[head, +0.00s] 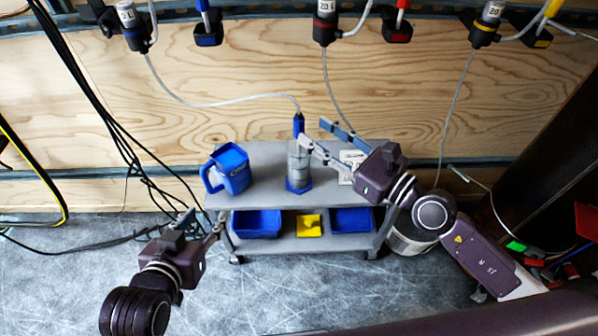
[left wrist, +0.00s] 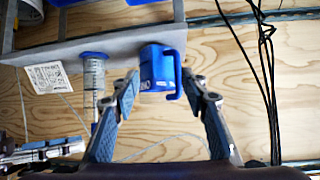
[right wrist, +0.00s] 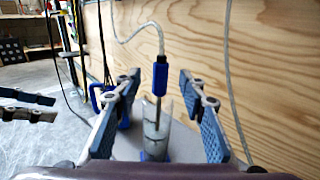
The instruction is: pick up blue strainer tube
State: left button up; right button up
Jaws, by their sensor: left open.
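The blue strainer tube (head: 298,125) has a blue grip on a thin white hose and stands upright, its lower end inside a clear cylinder (head: 299,165) with a blue base on the cart. In the right wrist view the blue grip (right wrist: 160,76) shows between the fingers, with its dark rod going down into the clear cylinder (right wrist: 157,135). My right gripper (head: 322,137) is open beside the tube, apparently not touching it. My left gripper (head: 201,224) is open and empty, low at the cart's left front.
A blue jug (head: 233,168) stands on the left of the grey cart (head: 262,158). A white labelled card (head: 352,160) is behind my right gripper. The lower shelf holds blue bins (head: 256,223) and a yellow one (head: 308,225). Black cables (head: 95,105) hang at left. White hoses hang from wall filters (head: 325,22).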

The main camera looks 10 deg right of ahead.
aim_at(303, 124)
jog(key=shift+x, duration=3.1)
grip_shut()
